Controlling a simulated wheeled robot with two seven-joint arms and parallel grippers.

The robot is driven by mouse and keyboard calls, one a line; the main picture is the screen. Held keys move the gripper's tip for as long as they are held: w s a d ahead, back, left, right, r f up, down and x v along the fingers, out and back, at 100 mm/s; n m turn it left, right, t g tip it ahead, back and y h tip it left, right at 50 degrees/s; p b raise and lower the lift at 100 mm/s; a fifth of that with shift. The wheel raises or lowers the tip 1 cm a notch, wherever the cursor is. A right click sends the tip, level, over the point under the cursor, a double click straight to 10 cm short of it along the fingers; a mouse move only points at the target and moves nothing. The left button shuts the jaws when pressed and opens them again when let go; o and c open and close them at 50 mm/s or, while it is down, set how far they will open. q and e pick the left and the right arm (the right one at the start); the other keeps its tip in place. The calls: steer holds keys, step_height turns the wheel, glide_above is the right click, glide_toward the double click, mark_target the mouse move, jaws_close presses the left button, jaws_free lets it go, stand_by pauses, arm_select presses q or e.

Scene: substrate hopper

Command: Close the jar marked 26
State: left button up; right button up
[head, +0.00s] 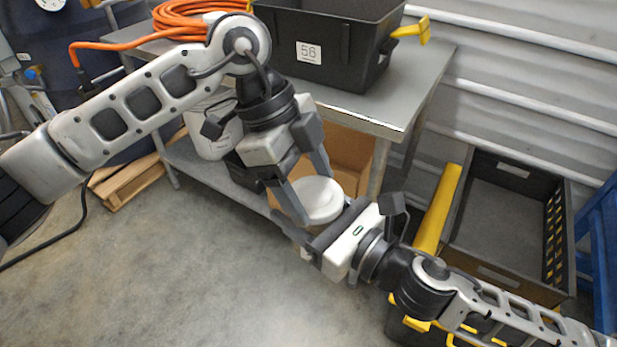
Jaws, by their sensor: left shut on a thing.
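A white round lid-like piece (318,199) is between the fingers of my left gripper (307,190), in the middle of the head view. The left gripper points down and is shut on it. My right gripper (322,222) comes in from the lower right, close below and against the near side of the white piece. Its fingers reach to either side, but what lies between them is hidden, so I cannot tell whether it holds a jar. No mark 26 is readable, and any jar body under the white piece is hidden.
A metal table (420,85) carries a black bin (350,45) labelled 56 and an orange hose coil (185,18). A white bucket (207,135) and a cardboard box (350,160) sit on its lower shelf. A dark crate (510,200) stands right.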

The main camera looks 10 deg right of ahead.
jaws_close()
arm_select(q)
steer(key=m, duration=0.2)
steer(key=m+g+y, duration=0.1)
steer(key=m, duration=0.2)
steer(key=shift+w+d+m+g+y, duration=0.2)
steer(key=shift+d+m+g+y, duration=0.1)
steer(key=shift+y, duration=0.1)
steer(key=m+y, duration=0.1)
steer(key=m, duration=0.3)
steer(key=shift+d+f+g+y, duration=0.1)
steer(key=shift+d+g+y, duration=0.05)
steer(key=shift+g+y, duration=0.2)
steer(key=m+y, duration=0.1)
steer(key=m, duration=0.2)
steer(key=o, duration=0.9)
arm_select(e)
steer(key=shift+r, duration=0.1)
arm_select(q)
steer(key=shift+o, duration=0.2)
steer(key=shift+r, duration=2.3)
